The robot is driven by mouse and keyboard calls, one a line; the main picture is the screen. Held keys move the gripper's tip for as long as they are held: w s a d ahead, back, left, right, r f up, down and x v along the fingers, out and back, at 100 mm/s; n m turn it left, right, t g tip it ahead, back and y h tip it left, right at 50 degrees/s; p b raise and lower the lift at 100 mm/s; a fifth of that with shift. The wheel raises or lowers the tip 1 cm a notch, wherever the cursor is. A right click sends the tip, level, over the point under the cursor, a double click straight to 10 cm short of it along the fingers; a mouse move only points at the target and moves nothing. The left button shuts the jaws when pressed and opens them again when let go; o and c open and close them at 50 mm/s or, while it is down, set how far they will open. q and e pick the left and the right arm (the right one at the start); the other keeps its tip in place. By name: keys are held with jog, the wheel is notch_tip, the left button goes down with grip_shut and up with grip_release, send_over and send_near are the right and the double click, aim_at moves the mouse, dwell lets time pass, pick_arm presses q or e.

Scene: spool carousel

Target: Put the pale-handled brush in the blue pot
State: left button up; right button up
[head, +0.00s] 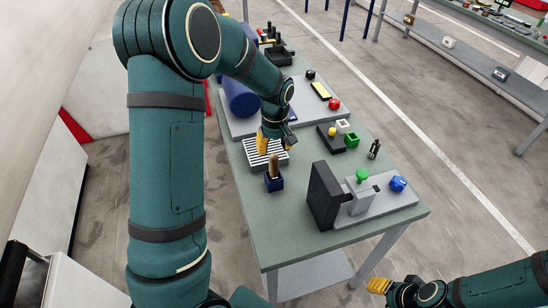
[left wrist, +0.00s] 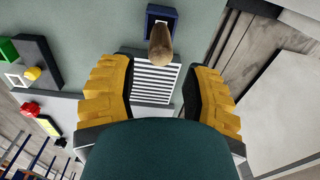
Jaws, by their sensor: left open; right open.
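The brush (head: 273,166) stands upright with its lower part inside the dark blue pot (head: 274,184) on the green table. Its visible upper part is tan to brown. In the left wrist view the brush (left wrist: 160,46) rises from the pot (left wrist: 151,12). My left gripper (head: 275,144) is over the striped rack, behind the brush and pot. My right gripper (head: 378,286) is open and empty, beside the table at the lower right.
The black-and-white striped rack (head: 252,156) lies just behind the pot; it also shows in the left wrist view (left wrist: 153,80). A grey fixture with a dark upright block (head: 323,197) stands right of the pot. A dark tray with coloured blocks (head: 331,142) lies farther back.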

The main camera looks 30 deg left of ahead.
pick_arm(q)
jog(key=shift+r, duration=1.75)
jog(key=shift+s+f, duration=0.1)
pick_arm(e)
jog(key=shift+s, duration=0.1)
